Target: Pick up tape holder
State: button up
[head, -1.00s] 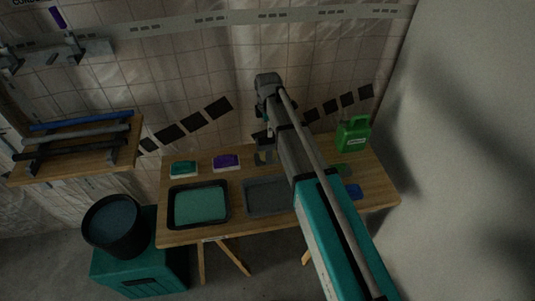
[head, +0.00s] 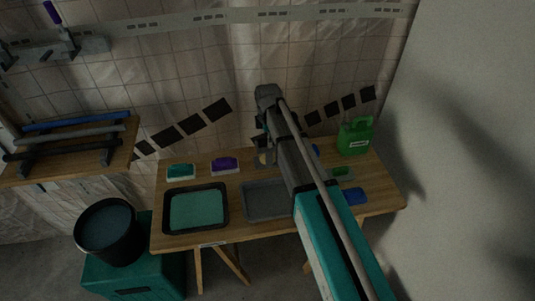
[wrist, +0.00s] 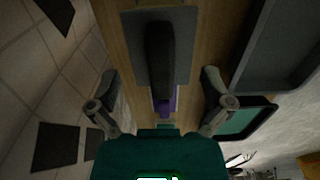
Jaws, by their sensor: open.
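What looks like the tape holder, a flat dark grey base with a narrow black upright part, stands on the wooden table (head: 240,237). In the wrist view it (wrist: 160,50) lies between and just beyond my fingertips. In the head view it (head: 265,159) shows near the back of the table, partly hidden by my arm. My gripper (wrist: 160,82) is open, one finger on each side, with nothing clearly held. The gap in height between fingers and tape holder cannot be told. My gripper is mostly hidden in the head view.
A purple block (head: 226,166) and a teal block (head: 181,172) are left of the tape holder. A teal-filled tray (head: 228,222) and a grey tray (head: 268,217) lie in front. A green can (head: 355,137) stands at right. The tiled wall (head: 190,75) is close behind.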

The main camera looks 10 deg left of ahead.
jog(key=shift+f+b, duration=2.6)
jog(key=shift+b, duration=0.05)
jog(key=c, duration=0.9)
jog(key=shift+r, duration=0.1)
jog(key=shift+r+p, duration=1.25)
jog(key=shift+p, duration=0.1)
jog(key=s+d+r+p, duration=0.1)
jog(key=s+r+p, duration=0.2)
jog(key=s, duration=0.1)
jog(key=s+d+r+p, duration=0.2)
jog(key=s+r+p, duration=0.2)
jog(key=s, duration=0.1)
jog(key=s+d+r+p, duration=0.2)
jog(key=s+r+p, duration=0.1)
jog(key=s, duration=0.1)
jog(key=shift+s+r, duration=0.15)
